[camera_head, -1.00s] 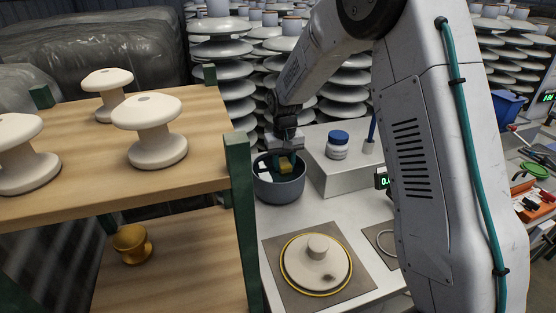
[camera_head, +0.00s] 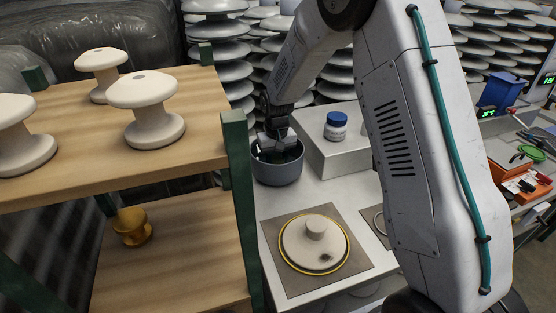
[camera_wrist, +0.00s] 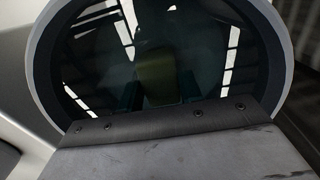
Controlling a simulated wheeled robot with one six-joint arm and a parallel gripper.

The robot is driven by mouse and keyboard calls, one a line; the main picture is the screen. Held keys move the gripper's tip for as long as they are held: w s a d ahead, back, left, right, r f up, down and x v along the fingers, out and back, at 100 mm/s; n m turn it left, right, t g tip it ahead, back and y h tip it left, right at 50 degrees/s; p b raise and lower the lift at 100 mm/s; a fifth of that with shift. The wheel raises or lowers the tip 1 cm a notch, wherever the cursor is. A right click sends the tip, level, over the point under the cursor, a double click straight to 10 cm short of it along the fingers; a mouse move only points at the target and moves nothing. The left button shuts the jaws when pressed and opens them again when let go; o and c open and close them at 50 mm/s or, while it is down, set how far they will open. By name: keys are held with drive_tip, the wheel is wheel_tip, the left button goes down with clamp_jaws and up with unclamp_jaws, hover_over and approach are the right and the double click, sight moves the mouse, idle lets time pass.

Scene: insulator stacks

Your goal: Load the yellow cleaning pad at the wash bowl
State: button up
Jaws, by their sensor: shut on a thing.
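The grey wash bowl (camera_head: 277,176) stands on the white bench beside the wooden shelf. My gripper (camera_head: 280,150) reaches down into it, with its fingers below the rim. In the wrist view the bowl's rim (camera_wrist: 276,45) circles dark, reflective liquid. The yellow cleaning pad (camera_wrist: 156,72) shows dimly there, between the two teal fingers (camera_wrist: 158,96), and looks at least partly under the surface. My gripper is shut on the pad. In the head view the pad is hidden by the gripper and bowl wall.
A blue-capped jar (camera_head: 336,126) stands on a raised metal box (camera_head: 335,155) right of the bowl. A round insulator disc with a yellow ring (camera_head: 315,245) lies on a mat in front. The shelf (camera_head: 238,190) with white insulators stands close left.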

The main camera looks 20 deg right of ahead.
sight(277, 159)
drive_tip(key=shift+f, duration=0.55)
idle(1.6)
drive_tip(key=shift+r, duration=3.55)
